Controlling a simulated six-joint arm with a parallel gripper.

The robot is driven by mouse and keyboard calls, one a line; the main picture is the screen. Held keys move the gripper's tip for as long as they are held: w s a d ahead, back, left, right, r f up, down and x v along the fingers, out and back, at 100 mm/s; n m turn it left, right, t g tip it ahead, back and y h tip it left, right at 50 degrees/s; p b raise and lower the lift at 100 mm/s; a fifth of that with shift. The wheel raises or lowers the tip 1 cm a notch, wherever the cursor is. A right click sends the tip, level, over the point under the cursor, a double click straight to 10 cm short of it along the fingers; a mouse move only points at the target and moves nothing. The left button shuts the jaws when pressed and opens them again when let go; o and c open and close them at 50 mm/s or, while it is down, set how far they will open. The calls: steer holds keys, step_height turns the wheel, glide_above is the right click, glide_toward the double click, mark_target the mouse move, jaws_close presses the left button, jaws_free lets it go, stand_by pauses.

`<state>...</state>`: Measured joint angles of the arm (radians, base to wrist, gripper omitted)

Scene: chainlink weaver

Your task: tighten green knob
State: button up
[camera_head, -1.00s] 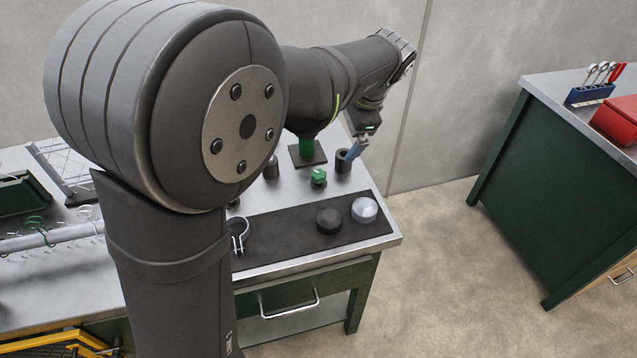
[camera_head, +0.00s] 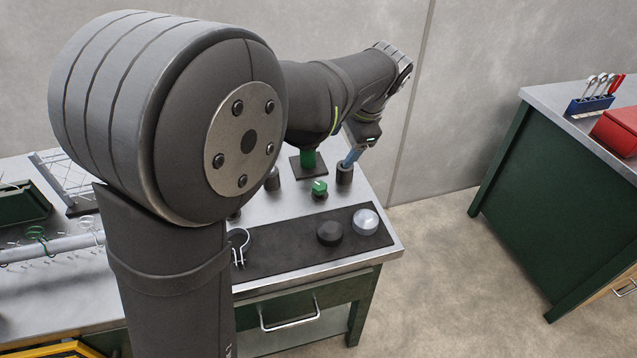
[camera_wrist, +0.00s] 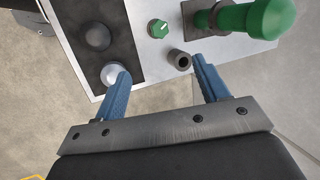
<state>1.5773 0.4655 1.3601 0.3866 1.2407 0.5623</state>
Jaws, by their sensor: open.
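The green knob (camera_head: 320,187) is a small ridged cap on a dark base on the metal workbench, and a pale line crosses its top. It also shows in the wrist view (camera_wrist: 158,28), beyond and between the fingertips. My gripper (camera_head: 352,157) has blue fingers and hangs to the right of the knob in the head view, overlapping a dark socket there. In the wrist view my gripper (camera_wrist: 161,67) is open, with nothing between its fingers, and apart from the knob.
A tall green handle (camera_wrist: 255,18) stands near the knob; its upper part is hidden in the head view. A dark hollow socket (camera_wrist: 179,60) is close to the right finger. A black mat (camera_head: 285,240) holds a black cap (camera_head: 329,233) and a silver cap (camera_head: 365,221).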

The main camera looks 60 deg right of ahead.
steer(key=w+n+g, duration=0.1)
steer(key=w+n, duration=0.1)
steer(key=n, duration=0.3)
steer(key=w+a+f+n+g, duration=0.1)
steer(key=w+n, duration=0.1)
steer(key=n, duration=0.3)
steer(key=w+f+n+g, duration=0.1)
steer(key=w+n, duration=0.1)
steer(key=n, duration=0.2)
steer(key=shift+w+a+n+g+y, duration=0.1)
steer(key=shift+a+n+g+y, duration=0.05)
steer(key=shift+n+g+y, duration=0.25)
steer(key=shift+c, duration=0.6)
steer(key=w+n+g+h, duration=0.2)
steer(key=w+n+g, duration=0.3)
steer(key=n, duration=1.2)
glide_toward(319, 185)
steer(key=shift+t, duration=0.3)
steer(key=x, duration=0.8)
steer(key=shift+s+f, duration=0.2)
steer(key=shift+s, duration=0.2)
steer(key=c, duration=1)
